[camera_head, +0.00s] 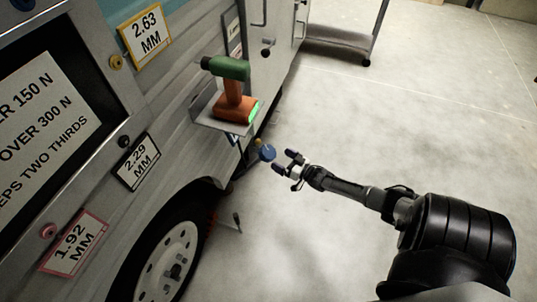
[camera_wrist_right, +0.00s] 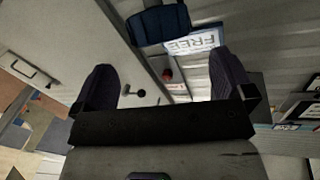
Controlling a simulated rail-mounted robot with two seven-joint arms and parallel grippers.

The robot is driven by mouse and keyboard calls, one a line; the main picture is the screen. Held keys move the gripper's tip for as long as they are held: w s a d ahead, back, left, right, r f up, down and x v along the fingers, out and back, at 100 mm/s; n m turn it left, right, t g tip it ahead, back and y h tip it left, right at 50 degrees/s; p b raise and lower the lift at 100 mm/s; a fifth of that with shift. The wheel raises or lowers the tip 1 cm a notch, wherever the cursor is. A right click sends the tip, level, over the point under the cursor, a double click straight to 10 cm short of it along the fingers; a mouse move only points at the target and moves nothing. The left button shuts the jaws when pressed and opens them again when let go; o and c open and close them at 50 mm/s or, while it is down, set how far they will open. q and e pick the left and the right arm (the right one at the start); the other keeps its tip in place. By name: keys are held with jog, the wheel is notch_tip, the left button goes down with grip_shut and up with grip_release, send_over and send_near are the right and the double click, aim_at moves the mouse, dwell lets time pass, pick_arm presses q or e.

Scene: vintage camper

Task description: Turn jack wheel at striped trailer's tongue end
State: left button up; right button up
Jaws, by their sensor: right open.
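A small blue wheel or knob (camera_head: 267,153) sticks out low from the trailer's side (camera_head: 185,95), below a shelf. I cannot tell for sure that it is the jack wheel. My right gripper (camera_head: 286,162) is open and empty just to the right of it, with its fingers pointing at it and a small gap between. In the right wrist view, a dark blue part (camera_wrist_right: 158,24), likely the same wheel, lies beyond the two spread fingers (camera_wrist_right: 165,75). My left gripper is not in view.
A green and orange drill (camera_head: 232,88) stands on a shelf (camera_head: 212,122) just above the blue part. A trailer tyre (camera_head: 140,255) is at lower left. A "FREE" label (camera_wrist_right: 193,43) and a red knob (camera_wrist_right: 167,75) show in the wrist view.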

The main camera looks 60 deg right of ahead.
aim_at(272, 154)
jog(key=w+b, duration=0.1)
jog(key=w, duration=0.1)
jog(key=w+b, duration=0.1)
jog(key=w, duration=0.2)
jog(key=shift+w+d+f, duration=0.1)
jog(key=shift+w+d, duration=0.1)
jog(key=shift+w+b, duration=0.35)
jog(key=shift+w, duration=0.5)
